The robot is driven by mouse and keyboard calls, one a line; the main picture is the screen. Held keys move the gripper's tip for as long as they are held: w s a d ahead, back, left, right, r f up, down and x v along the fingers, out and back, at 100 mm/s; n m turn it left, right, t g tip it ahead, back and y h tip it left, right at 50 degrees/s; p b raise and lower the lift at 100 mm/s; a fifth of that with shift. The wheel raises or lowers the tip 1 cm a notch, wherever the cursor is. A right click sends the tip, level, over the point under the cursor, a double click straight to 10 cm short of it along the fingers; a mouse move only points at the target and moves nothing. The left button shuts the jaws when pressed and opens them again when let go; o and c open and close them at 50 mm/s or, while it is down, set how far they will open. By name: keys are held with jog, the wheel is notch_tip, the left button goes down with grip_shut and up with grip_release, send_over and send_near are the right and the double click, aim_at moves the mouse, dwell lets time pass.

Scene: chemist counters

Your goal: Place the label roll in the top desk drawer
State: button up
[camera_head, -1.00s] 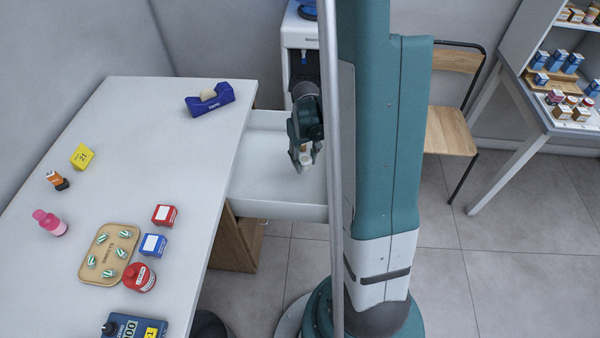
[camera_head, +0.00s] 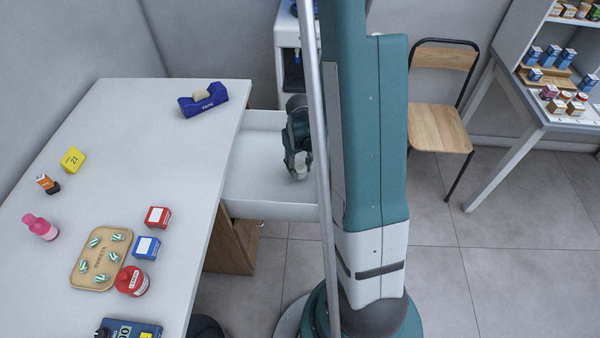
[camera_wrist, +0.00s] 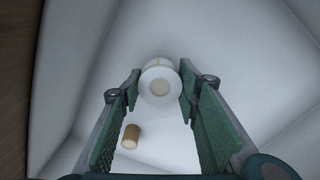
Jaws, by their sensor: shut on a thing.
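The label roll (camera_wrist: 160,82) is white with a pale round core. In the wrist view it sits between my two fingertips. In the head view it shows as a small pale shape (camera_head: 299,175) under my gripper (camera_head: 297,164). My gripper is shut on the roll and is down inside the open white top drawer (camera_head: 260,211). The drawer floor fills most of the wrist view (camera_wrist: 230,40). I cannot tell whether the roll touches the floor.
A small brown cylinder (camera_wrist: 131,136) is in the drawer beside my left finger. A chair (camera_head: 440,128) stands at the right.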

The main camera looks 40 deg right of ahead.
aim_at(300, 167)
jog(key=shift+f, duration=1.1)
jog(key=shift+f+b, duration=0.2)
jog(key=shift+b, duration=0.3)
jog(key=o, duration=0.9)
jog(key=shift+r, duration=0.2)
jog(key=shift+r+p, duration=1.9)
jog(key=shift+r, duration=4.1)
